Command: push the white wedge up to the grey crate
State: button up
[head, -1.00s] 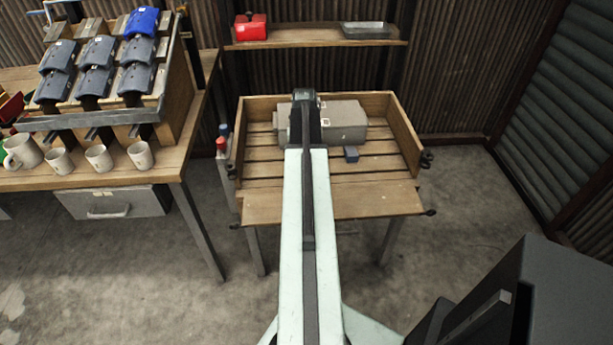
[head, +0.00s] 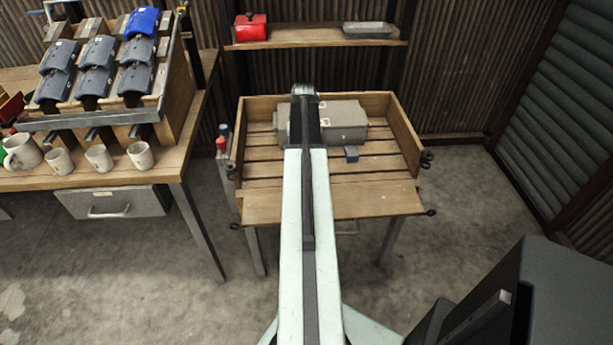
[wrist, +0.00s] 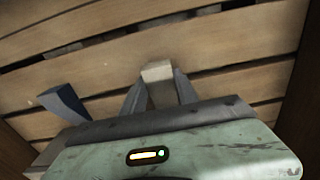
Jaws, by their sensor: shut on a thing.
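A grey crate (head: 345,118), box-like with pale labels, lies at the back of the slatted wooden tray (head: 330,205) in the head view. My gripper (wrist: 158,78) shows in the wrist view, low over the slats, its two fingers closed on a small whitish block, the white wedge (wrist: 157,70). The wedge's near part is hidden between the fingers. In the head view my arm hides the gripper and wedge, and covers part of the crate. The gap between wedge and crate cannot be seen.
A small blue-grey block (head: 351,153) lies on the slats in front of the crate; it also shows left of my gripper in the wrist view (wrist: 62,103). The tray has raised side walls. A workbench (head: 120,180) with mugs and a rack stands at the left.

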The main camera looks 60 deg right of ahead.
jog(key=o, duration=1.2)
notch_tip(320, 180, up, 8)
jog(key=p, duration=0.8)
jog(key=shift+f, duration=0.1)
